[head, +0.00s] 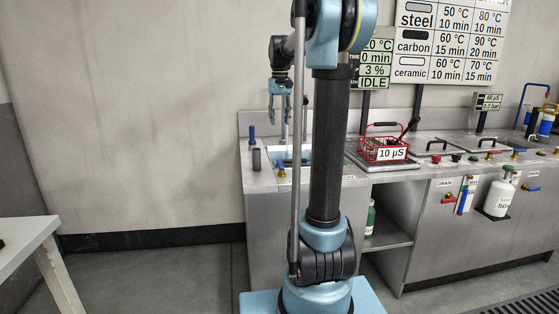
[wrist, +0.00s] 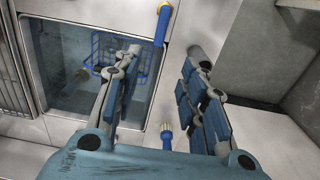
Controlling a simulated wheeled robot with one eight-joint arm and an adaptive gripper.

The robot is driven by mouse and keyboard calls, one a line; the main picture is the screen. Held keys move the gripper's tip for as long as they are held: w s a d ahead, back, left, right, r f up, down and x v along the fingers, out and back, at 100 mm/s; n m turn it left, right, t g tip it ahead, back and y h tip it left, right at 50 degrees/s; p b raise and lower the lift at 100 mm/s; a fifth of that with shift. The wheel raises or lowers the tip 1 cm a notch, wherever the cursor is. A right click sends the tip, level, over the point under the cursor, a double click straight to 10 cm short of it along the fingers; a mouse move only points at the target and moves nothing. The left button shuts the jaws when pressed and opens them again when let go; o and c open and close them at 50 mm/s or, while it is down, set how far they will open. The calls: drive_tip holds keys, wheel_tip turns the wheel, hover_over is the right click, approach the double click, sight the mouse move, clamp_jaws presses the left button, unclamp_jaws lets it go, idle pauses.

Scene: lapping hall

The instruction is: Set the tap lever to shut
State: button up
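My gripper (head: 279,112) hangs fingers-down above the sink end of the steel bench in the head view. In the wrist view my gripper (wrist: 168,54) is open, with a clear gap between its fingers. A blue lever with a yellow end (wrist: 162,26) lies beyond the fingertips, beside the sink rim. A second blue piece with a yellow end (wrist: 167,134) shows between the finger bases. Neither is gripped. In the head view, a small blue piece (head: 281,169) is at the sink's front edge. I cannot tell which piece is the tap lever or its setting.
The water-filled sink (wrist: 60,100) holds a blue wire basket (wrist: 105,48). A blue-topped dark post (head: 251,134) stands left of the sink. A red wire basket (head: 370,150) sits farther right on the bench. My arm hides part of the bench. A pale table (head: 30,235) stands left.

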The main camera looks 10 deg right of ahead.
sight(280, 161)
wheel_tip(280, 161, down, 17)
drive_tip(key=shift+w+f, duration=0.1)
drive_tip(key=shift+f, duration=0.1)
idle(0.6)
clamp_jaws()
